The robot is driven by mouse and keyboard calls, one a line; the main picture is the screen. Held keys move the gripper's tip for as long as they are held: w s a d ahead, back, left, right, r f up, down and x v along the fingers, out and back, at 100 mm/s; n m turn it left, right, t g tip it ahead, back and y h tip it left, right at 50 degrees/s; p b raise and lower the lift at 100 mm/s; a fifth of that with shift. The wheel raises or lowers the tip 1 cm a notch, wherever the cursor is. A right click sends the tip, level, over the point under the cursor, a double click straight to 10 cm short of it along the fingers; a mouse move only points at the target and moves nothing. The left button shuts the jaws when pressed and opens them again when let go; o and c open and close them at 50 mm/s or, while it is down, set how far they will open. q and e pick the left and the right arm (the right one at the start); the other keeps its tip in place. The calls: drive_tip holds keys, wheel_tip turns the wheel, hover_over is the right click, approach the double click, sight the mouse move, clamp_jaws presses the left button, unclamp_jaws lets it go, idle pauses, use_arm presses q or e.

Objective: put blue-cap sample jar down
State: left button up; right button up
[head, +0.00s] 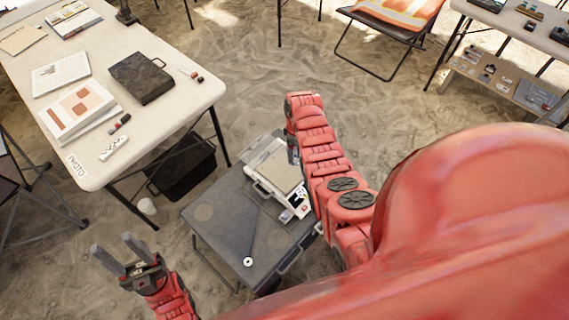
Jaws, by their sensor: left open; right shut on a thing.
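My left gripper (117,251) is open and empty at the lower left, over the sand, with its two grey fingers apart. My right arm reaches over the right side of the grey folding table (215,222). Its jaws are hidden behind the arm, so I cannot see what they hold. I cannot make out the blue-cap sample jar. A white device with a beige top (277,170) stands on the grey table, partly covered by the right arm. Small blue and yellow marks show at its right edge, too small to identify.
A small white round item (248,262) lies on the grey table, whose front left part is otherwise clear. A long white table (97,170) at the left holds papers, a black case (141,78) and markers. A black crate (183,167) stands on the sand beneath it.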

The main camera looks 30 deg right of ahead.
drive_tip(key=s+a+f+n, duration=0.1)
drive_tip(key=s+a+f, duration=0.3)
drive_tip(key=s+f, duration=0.5)
drive_tip(key=w+d+f+b, duration=0.1)
drive_tip(key=w+f+b, duration=0.1)
drive_tip(key=w+b, duration=0.3)
drive_tip(key=w+d+f+b, duration=0.1)
drive_tip(key=w+b, duration=0.4)
drive_tip(key=b, duration=0.8)
drive_tip(key=w+d+f+b, duration=0.1)
drive_tip(key=w+f+b, duration=0.2)
drive_tip(key=w+b, duration=0.3)
drive_tip(key=shift+d+f+b, duration=0.15)
drive_tip(key=shift+b, duration=1.7)
drive_tip(key=o, duration=1.3)
drive_tip(key=shift+r, duration=0.2)
